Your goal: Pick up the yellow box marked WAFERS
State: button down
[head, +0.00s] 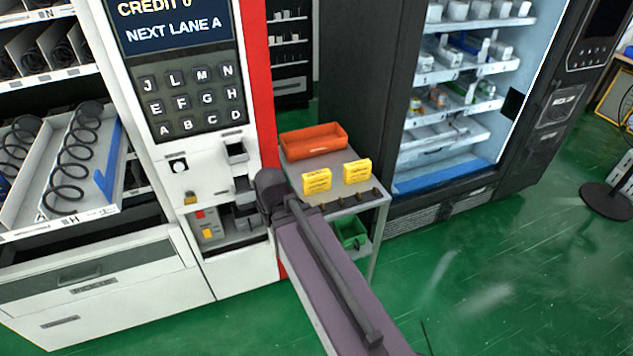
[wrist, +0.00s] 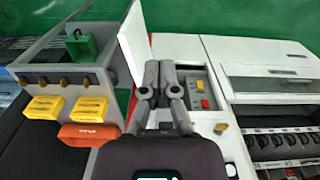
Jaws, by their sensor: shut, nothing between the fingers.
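Two yellow boxes stand on the grey cart's top, a left one (head: 317,181) and a right one (head: 357,171). Both carry dark print too small to read, so I cannot tell which is marked WAFERS. The wrist view, turned the other way up, shows them at its left, one box (wrist: 45,107) outermost and the other (wrist: 88,109) nearer my gripper. My gripper (wrist: 160,68) is shut and empty, beside the cart and in front of the white vending panel. It is apart from both boxes. In the head view my arm hides most of it.
An orange-red tray (head: 312,139) sits behind the boxes on the cart (head: 352,203). The vending keypad panel (head: 195,100) stands left, a dark cooler right.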

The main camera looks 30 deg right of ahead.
notch_tip(320, 180, up, 4)
jog(key=p, duration=0.3)
jog(key=shift+r, duration=0.1)
jog(key=c, duration=0.6)
grip_release()
